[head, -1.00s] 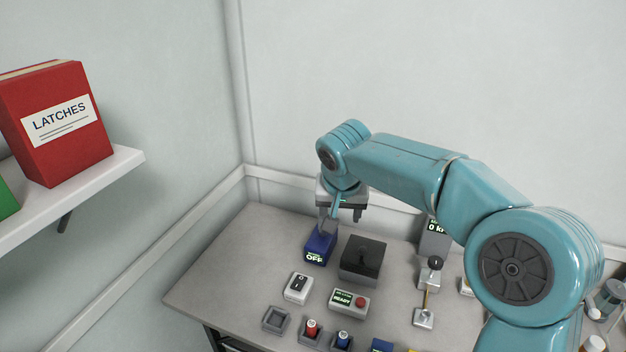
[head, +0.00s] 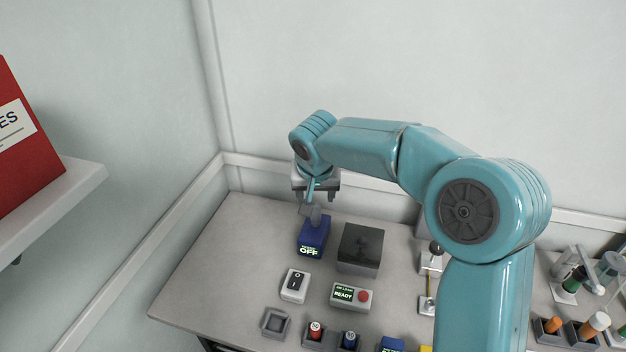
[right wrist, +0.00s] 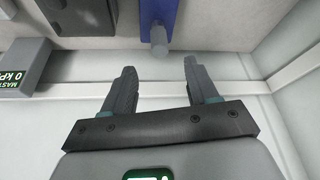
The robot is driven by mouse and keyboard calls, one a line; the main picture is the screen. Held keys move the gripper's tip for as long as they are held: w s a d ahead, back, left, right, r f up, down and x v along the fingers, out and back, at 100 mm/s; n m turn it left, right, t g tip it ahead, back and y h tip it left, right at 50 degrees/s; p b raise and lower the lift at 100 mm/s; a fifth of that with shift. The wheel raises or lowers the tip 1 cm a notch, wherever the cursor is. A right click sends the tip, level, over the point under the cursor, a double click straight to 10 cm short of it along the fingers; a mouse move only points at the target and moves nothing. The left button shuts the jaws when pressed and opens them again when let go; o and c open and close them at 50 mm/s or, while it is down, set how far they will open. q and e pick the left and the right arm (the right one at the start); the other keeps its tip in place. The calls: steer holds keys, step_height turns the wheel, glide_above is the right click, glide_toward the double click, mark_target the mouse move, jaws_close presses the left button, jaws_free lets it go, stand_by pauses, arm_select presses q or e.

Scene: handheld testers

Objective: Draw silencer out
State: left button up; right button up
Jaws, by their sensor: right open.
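A blue box (head: 313,238) with a lit "OFF" display sits at the back left of the bench. A grey cylinder that looks like the silencer (right wrist: 159,42) sticks out from the blue box (right wrist: 160,14) in the right wrist view. My right gripper (head: 317,202) is over the back of the blue box. In the right wrist view its open fingers (right wrist: 160,66) point towards the cylinder, which lies between their lines just beyond the tips. Nothing is held. The cylinder is partly hidden in the head view. My left gripper is not in view.
A dark box (head: 360,249) stands close right of the blue box. In front are a rocker switch (head: 295,285), a "READY" panel (head: 352,296) and an empty grey holder (head: 275,323). Walls close off the back and left; a shelf (head: 60,192) juts in at left.

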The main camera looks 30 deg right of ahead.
mark_target(316, 206)
steer(key=x, duration=1)
steer(key=shift+w+d+f, duration=0.1)
steer(key=shift+d+f, duration=0.05)
steer(key=shift+f, duration=0.1)
steer(key=c, duration=1)
steer(key=shift+o, duration=0.3)
steer(key=shift+r, duration=0.1)
jaws_close()
